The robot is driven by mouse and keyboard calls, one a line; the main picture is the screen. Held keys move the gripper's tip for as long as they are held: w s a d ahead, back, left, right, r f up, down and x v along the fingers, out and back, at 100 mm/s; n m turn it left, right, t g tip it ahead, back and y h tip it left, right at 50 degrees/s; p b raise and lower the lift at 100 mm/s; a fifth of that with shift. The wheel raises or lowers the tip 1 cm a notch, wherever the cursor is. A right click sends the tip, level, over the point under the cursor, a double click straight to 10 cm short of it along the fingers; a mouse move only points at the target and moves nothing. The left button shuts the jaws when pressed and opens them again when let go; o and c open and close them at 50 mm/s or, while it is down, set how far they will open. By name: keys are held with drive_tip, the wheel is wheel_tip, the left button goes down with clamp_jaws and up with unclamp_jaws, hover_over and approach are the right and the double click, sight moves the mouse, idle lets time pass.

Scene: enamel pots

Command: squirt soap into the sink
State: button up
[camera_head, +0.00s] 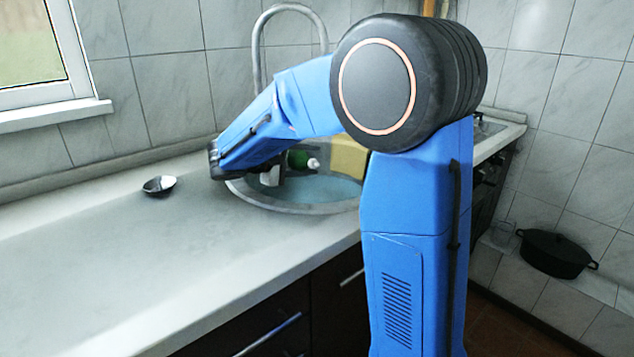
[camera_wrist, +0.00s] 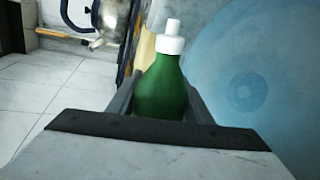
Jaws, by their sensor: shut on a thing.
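A green soap bottle (camera_wrist: 161,92) with a white nozzle cap is between the fingers of my gripper (camera_wrist: 160,105), which is shut on it. In the head view the bottle (camera_head: 298,159) shows dark green, lying tipped on its side in the air over the sink, with its white cap (camera_head: 313,163) to the right. The round sink (camera_head: 300,207) has a metal rim and a bluish basin, and its basin and drain show at the right of the wrist view (camera_wrist: 242,95). My gripper (camera_head: 285,165) is partly hidden behind my arm in the head view. No soap stream shows.
A small dark bowl (camera_head: 159,185) stands on the counter (camera_head: 90,250) left of the sink. A curved faucet (camera_head: 258,50) rises behind the sink. A yellowish block (camera_head: 349,157) is at the sink's right. A black pot (camera_head: 555,252) sits low at the right. The left counter is mostly clear.

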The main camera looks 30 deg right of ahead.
drive_tip(key=shift+r+m, duration=0.3)
drive_tip(key=shift+r, duration=1.35)
idle(0.8)
wheel_tip(320, 180, down, 5)
drive_tip(key=n, duration=0.1)
wheel_tip(320, 180, up, 7)
drive_tip(key=s+n+g+h+b, duration=0.2)
drive_tip(key=n+g+h, duration=0.1)
drive_tip(key=n, duration=1)
drive_tip(key=shift+s+d+r, duration=0.15)
drive_tip(key=shift+s+d, duration=0.15)
